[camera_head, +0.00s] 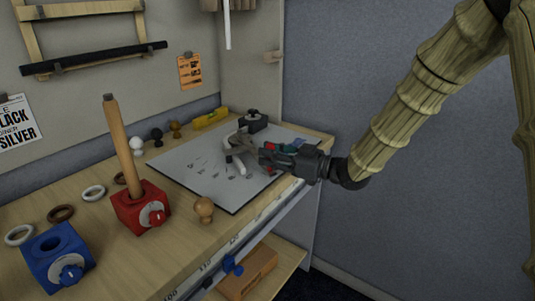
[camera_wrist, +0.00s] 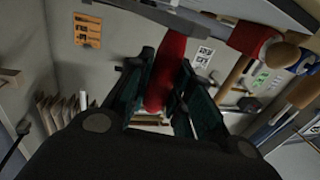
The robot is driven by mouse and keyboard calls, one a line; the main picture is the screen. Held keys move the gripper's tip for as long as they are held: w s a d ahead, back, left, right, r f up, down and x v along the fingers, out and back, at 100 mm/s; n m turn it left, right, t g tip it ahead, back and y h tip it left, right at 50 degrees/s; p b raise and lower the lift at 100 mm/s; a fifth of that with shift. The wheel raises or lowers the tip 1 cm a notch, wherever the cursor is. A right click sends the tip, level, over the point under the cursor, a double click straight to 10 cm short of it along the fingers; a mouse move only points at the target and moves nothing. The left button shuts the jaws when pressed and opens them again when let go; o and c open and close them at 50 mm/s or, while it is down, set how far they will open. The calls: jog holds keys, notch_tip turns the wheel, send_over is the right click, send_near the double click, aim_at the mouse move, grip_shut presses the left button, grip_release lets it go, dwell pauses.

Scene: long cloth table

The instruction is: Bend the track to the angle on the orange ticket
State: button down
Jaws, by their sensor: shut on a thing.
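The orange ticket (camera_head: 190,71) hangs on the back wall and also shows in the wrist view (camera_wrist: 88,30); its print is too small to read. A pale, bent piece (camera_head: 238,146), which looks like the track, stands on a grey marked board (camera_head: 190,160). My gripper (camera_head: 266,158) is at the board's right side, close to the pale piece. In the wrist view my gripper (camera_wrist: 167,68) is shut on a red bar (camera_wrist: 164,80), which lies between its two fingers. Whether the red bar belongs to the track is hard to tell. The track's exact angle is partly hidden by my gripper.
A black knobbed block (camera_head: 255,121) and a yellow piece (camera_head: 211,119) stand behind the board. A wall closes the right side.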

jog(key=c, duration=1.3)
grip_release()
jog(key=shift+o, duration=0.2)
jog(key=v, duration=1.2)
